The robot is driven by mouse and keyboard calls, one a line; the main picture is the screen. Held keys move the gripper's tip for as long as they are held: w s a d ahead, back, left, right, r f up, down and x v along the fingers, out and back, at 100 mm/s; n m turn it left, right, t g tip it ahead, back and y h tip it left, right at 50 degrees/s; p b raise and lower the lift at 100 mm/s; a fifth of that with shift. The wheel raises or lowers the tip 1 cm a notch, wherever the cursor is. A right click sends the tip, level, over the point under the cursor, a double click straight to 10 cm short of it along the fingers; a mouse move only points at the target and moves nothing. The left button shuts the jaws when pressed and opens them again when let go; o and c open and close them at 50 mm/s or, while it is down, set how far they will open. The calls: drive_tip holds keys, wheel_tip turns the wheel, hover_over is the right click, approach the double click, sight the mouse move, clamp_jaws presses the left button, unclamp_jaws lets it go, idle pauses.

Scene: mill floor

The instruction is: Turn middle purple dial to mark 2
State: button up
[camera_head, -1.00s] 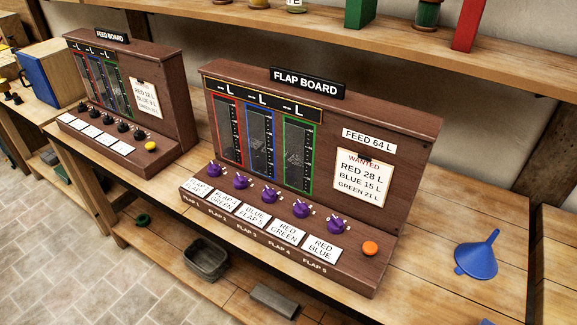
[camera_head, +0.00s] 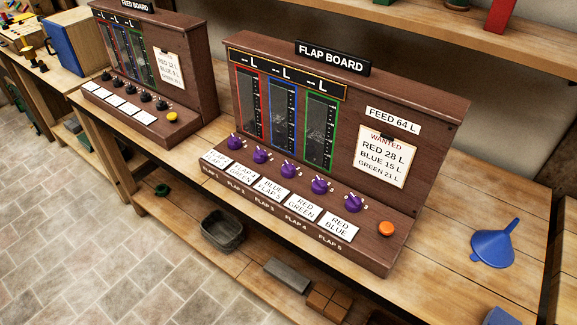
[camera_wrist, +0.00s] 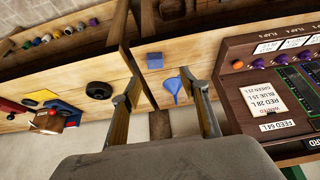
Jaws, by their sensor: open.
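The flap board (camera_head: 410,115) is a brown wooden panel on the bench with a row of several purple dials. The middle purple dial (camera_head: 288,169) is third in the row, above the "BLUE FLAP 5" card (camera_head: 272,189). Small marks around it are too small to read. The board also shows upside down at the right of the wrist view, where the middle dial (camera_wrist: 305,55) is near the edge. My gripper (camera_wrist: 161,80) is open and empty, well left of the dials in the wrist view and touching nothing. It is outside the head view.
An orange button (camera_head: 386,229) sits right of the dials. A blue funnel (camera_head: 494,245) stands on the bench right of the board. A second board with black dials (camera_head: 190,60) stands to the left. A shelf (camera_head: 440,30) runs above behind.

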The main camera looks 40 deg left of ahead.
drive_tip(key=w+a+r+n+t+y, duration=0.1)
drive_tip(key=w+a+y, duration=0.1)
drive_tip(key=w+a, duration=0.75)
drive_tip(key=w+a+n+t+y, duration=0.15)
drive_tip(key=w+a, duration=0.45)
drive_tip(key=a, duration=0.6)
drive_tip(key=w+a+r+n+t+y, duration=0.1)
drive_tip(key=w+a+y, duration=0.2)
drive_tip(key=w+a, duration=0.55)
drive_tip(key=t+h, duration=0.1)
drive_tip(key=t, duration=0.2)
approach(288, 170)
drive_tip(key=shift+w+a+f+n, duration=0.15)
drive_tip(key=shift+w+n, duration=0.1)
drive_tip(key=shift+w, duration=0.15)
drive_tip(key=shift+w+a+n, duration=0.2)
drive_tip(key=shift+w, duration=0.2)
drive_tip(key=shift+s+a+f+t+h, duration=0.15)
drive_tip(key=shift+s+f+t+h, duration=0.05)
drive_tip(key=shift+f+t+h, duration=0.05)
drive_tip(key=shift+x, duration=3.95)
drive_tip(key=c, duration=1.1)
